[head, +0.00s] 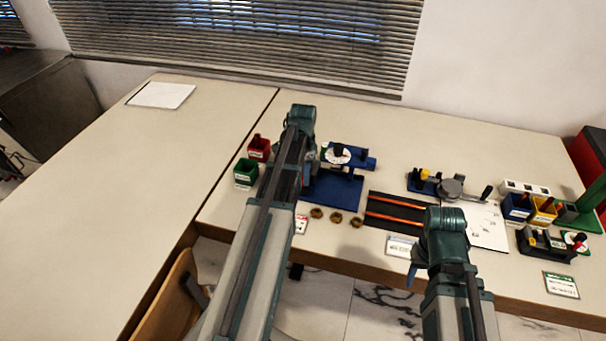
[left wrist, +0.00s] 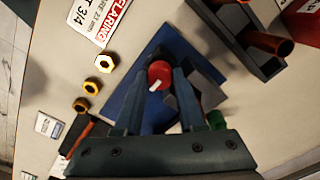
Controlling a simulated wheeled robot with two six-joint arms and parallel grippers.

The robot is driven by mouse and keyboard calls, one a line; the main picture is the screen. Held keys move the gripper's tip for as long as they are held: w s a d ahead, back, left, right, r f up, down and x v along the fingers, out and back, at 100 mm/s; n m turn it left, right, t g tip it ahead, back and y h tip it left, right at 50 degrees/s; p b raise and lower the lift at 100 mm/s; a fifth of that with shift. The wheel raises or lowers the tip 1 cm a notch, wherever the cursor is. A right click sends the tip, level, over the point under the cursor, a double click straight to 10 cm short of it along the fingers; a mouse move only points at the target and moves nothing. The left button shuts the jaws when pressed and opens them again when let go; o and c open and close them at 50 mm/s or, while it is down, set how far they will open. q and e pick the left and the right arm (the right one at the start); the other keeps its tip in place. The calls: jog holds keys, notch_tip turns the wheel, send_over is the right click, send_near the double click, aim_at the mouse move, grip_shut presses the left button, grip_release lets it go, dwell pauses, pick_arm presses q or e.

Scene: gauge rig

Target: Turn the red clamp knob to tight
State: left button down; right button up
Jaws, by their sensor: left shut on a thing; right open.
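The red clamp knob (left wrist: 159,72) shows in the left wrist view over a blue base plate, with a small white mark on its top. My left gripper (left wrist: 160,78) is shut on the knob, one finger on each side. In the head view my left arm hides the knob and the gripper. The blue base plate (head: 332,190) of the rig shows there, with a white dial (head: 330,156) and a blue block behind it. My right gripper (head: 412,276) is mostly hidden by its own arm at the front of the table; it is away from the rig.
Brass nuts (head: 336,218) lie in front of the base plate. A red bin (head: 259,149) and a green bin (head: 245,173) stand left of my arm. A black tray with orange rods (head: 395,212) lies to the right, with more fixtures beyond. The left table is mostly clear.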

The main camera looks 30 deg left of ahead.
pick_arm(q)
jog(key=c, duration=0.8)
grip_release()
jog(key=shift+o, duration=0.2)
notch_tip(320, 180, up, 14)
jog(key=p, duration=1.3)
jog(key=shift+p, duration=0.4)
jog(key=shift+o, duration=0.2)
jog(key=shift+f, duration=0.15)
